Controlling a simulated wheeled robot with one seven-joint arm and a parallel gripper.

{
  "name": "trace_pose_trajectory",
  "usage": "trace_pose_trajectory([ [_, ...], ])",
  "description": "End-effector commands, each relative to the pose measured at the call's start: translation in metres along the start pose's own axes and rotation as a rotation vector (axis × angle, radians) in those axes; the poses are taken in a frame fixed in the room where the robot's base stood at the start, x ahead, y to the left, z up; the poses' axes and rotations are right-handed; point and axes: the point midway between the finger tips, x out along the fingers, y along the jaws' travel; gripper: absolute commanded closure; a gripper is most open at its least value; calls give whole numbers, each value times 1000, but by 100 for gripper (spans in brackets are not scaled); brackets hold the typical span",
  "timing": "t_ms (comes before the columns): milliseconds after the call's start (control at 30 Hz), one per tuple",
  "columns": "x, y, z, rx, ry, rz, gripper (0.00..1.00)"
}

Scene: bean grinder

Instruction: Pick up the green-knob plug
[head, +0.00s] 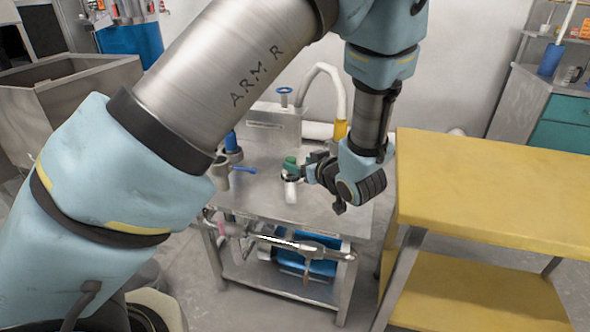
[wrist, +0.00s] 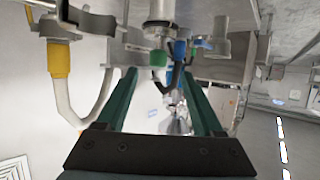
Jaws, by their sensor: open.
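The green-knob plug (head: 291,162) stands on the steel bench beside my gripper, its green knob above a pale cylindrical part. In the wrist view, which looks upside down, the green knob (wrist: 157,58) appears between the tips of the two green fingers. My gripper (wrist: 158,76) is open, with nothing held. In the head view my gripper (head: 312,172) comes in from the right, close to the plug. I cannot tell whether the fingers touch it or are still a little short of it.
A blue-handled fitting (head: 232,150) and a blue lever (head: 245,170) are left of the plug. A curved white pipe (head: 338,88) with a yellow collar (head: 340,130) rises behind my gripper. A yellow-topped table (head: 490,185) stands close on the right. The steel bench (head: 262,205) has bare room at the front.

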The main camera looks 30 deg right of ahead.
Motion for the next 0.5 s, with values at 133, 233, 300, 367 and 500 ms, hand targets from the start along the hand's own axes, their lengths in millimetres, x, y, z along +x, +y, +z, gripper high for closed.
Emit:
trace_pose_trajectory([
  [133,16,0,0,0,-1,0,31],
  [233,22,0,1,0,-2,1,31],
  [300,29,1,2,1,-1,-1,31],
  [367,37,2,4,3,-1,-1,31],
  [500,58,4,6,0,-1,0,31],
])
